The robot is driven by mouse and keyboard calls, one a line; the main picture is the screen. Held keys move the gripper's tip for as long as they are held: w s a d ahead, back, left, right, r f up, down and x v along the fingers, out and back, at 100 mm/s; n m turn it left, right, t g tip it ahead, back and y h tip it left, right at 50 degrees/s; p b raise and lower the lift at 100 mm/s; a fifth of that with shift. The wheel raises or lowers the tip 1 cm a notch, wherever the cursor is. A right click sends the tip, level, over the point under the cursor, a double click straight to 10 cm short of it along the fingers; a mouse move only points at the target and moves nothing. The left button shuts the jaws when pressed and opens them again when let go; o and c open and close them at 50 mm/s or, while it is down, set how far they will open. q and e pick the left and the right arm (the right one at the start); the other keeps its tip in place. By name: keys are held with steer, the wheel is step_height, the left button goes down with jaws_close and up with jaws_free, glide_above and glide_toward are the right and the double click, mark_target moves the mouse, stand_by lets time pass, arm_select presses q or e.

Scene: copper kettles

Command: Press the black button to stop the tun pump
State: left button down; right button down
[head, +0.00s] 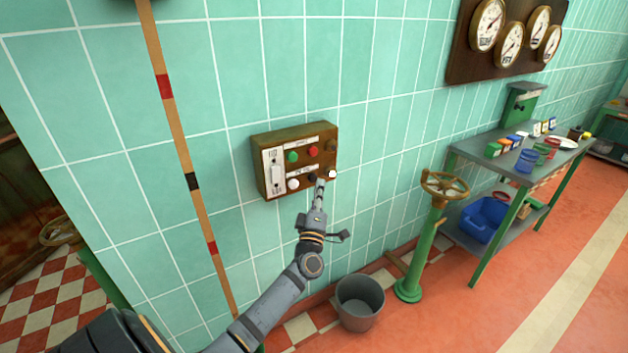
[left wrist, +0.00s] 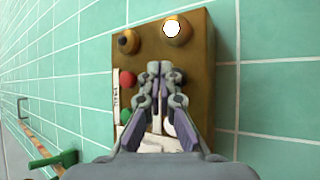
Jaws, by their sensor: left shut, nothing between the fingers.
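A brown control box (head: 262,170) is mounted on the tiled wall; it also shows in the left wrist view (left wrist: 205,60). Its upper row holds a green button (head: 292,157), a red button (head: 312,152) and a dark brown knob (head: 331,146). Its lower row holds a white button (head: 293,184), the black button (head: 311,177) and a bright white one (head: 332,174). My left gripper (head: 320,183) is shut and empty, its tips at the lower row by the black button. In the left wrist view its fingers (left wrist: 160,70) hide the black button, so I cannot tell whether they touch.
A wooden pole (head: 178,140) with red and black bands stands left of the box. Below are a grey bucket (head: 359,303) and a green post with a brass handwheel (head: 444,187). A metal table (head: 480,155) stands right. Gauges (head: 510,42) hang above.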

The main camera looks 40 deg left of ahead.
stand_by(0.3)
arm_select(q)
steer(key=shift+w+a, duration=0.15)
steer(key=shift+a, duration=0.25)
steer(key=shift+w+a, duration=0.2)
steer(key=shift+a, duration=0.2)
stand_by(0.7)
steer(key=shift+d, duration=0.15)
steer(key=shift+s+d+p, duration=0.35)
steer(key=shift+d+p, duration=0.15)
steer(key=shift+d, duration=0.15)
